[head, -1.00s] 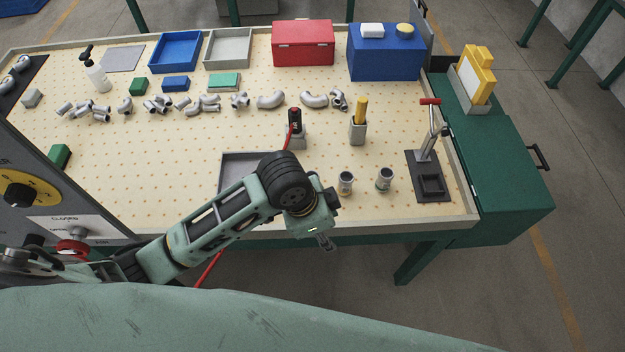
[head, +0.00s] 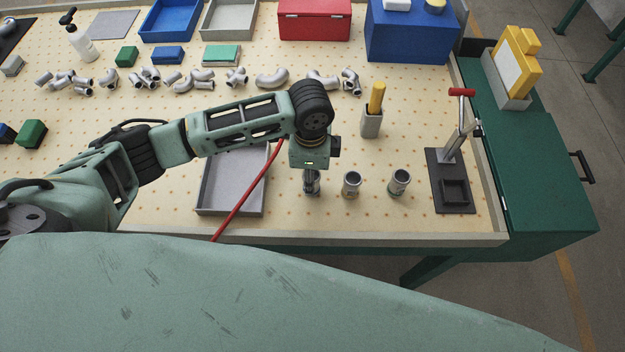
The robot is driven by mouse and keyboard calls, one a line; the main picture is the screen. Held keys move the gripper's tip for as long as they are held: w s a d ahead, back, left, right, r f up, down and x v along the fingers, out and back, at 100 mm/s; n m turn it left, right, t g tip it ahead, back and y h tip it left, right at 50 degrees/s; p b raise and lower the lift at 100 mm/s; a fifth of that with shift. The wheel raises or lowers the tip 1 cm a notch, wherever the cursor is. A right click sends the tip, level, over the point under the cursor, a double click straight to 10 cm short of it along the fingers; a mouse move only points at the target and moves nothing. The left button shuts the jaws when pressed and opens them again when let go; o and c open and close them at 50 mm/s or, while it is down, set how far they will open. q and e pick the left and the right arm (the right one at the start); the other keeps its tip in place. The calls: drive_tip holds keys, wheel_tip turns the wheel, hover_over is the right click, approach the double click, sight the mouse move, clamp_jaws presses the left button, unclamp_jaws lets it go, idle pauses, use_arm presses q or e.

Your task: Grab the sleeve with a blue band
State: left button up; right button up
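My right gripper is out of view.
A grey tray (head: 207,190) lies left of my gripper, with a red cable crossing it. A black clamp stand (head: 450,205) with a red handle is at the right. A yellow-handled tool stands in a grey holder (head: 371,125) behind the sleeves. Pipe fittings line the back.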

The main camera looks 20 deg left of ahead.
use_arm(q)
wheel_tip(320, 180, down, 4)
drive_tip(key=shift+w+r, duration=0.1)
wheel_tip(320, 180, down, 2)
drive_tip(key=shift+f+p, duration=0.15)
drive_tip(key=shift+p, duration=0.15)
drive_tip(key=c, duration=0.7)
clamp_jaws()
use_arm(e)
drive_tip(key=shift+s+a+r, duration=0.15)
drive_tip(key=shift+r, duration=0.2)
